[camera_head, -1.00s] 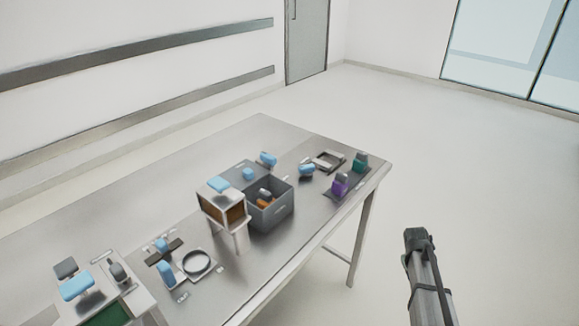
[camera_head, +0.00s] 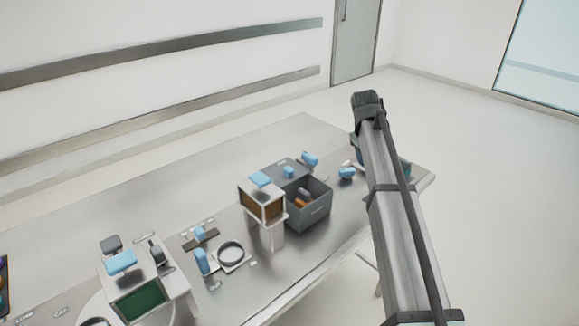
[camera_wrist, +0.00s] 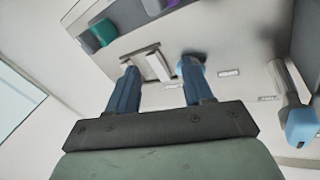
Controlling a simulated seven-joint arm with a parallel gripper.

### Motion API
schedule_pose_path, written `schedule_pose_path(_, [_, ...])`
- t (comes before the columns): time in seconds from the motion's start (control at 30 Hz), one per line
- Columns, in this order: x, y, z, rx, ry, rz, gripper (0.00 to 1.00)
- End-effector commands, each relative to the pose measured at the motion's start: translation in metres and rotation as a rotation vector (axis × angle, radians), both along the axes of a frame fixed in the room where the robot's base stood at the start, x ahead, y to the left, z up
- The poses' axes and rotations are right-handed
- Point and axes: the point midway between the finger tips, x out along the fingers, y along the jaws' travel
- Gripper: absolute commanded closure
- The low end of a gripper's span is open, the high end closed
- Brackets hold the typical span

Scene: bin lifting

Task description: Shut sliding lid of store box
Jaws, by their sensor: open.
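The store box (camera_head: 318,213) is a grey open-topped box near the middle of the table, with orange and grey items showing inside. A flat grey panel with a small blue knob (camera_head: 288,172) lies at its back left; it looks like the sliding lid, standing clear of the opening. My gripper (camera_wrist: 158,70) is open and empty in the wrist view, its two blue fingers apart above the table. A metal bracket (camera_wrist: 152,65) shows between and beyond the fingers. The gripper's fingers cannot be made out in the head view, where my arm crosses the table's right end.
A white stand with a blue top (camera_head: 262,198) is close beside the box's left. Blue-handled pieces (camera_head: 310,159) (camera_head: 346,172) stand behind and right of the box. A ring fixture (camera_head: 231,253) and a green-screened unit (camera_head: 143,300) are at left. The wrist view shows teal (camera_wrist: 103,33) and purple blocks.

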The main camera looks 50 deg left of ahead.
Motion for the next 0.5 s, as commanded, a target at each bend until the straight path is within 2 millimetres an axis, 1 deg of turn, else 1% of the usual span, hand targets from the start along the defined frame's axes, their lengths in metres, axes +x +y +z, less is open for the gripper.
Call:
schedule_pose_path(0.03, [-0.025, 0.027, 0.018, 0.001, 0.041, 0.035, 0.49])
schedule_pose_path(0.07, [-0.041, 0.040, 0.027, -0.002, 0.069, 0.055, 0.49])
schedule_pose_path(0.1, [-0.063, 0.055, 0.039, -0.006, 0.106, 0.082, 0.49])
schedule_pose_path(0.17, [-0.095, 0.076, 0.057, -0.013, 0.160, 0.121, 0.49])
schedule_pose_path(0.2, [-0.116, 0.087, 0.069, -0.019, 0.192, 0.147, 0.49])
schedule_pose_path(0.3, [-0.160, 0.108, 0.094, -0.036, 0.261, 0.205, 0.49])
schedule_pose_path(0.33, [-0.171, 0.113, 0.100, -0.041, 0.278, 0.220, 0.49])
schedule_pose_path(0.4, [-0.192, 0.121, 0.111, -0.052, 0.310, 0.249, 0.49])
schedule_pose_path(0.5, [-0.212, 0.127, 0.123, -0.061, 0.338, 0.277, 0.49])
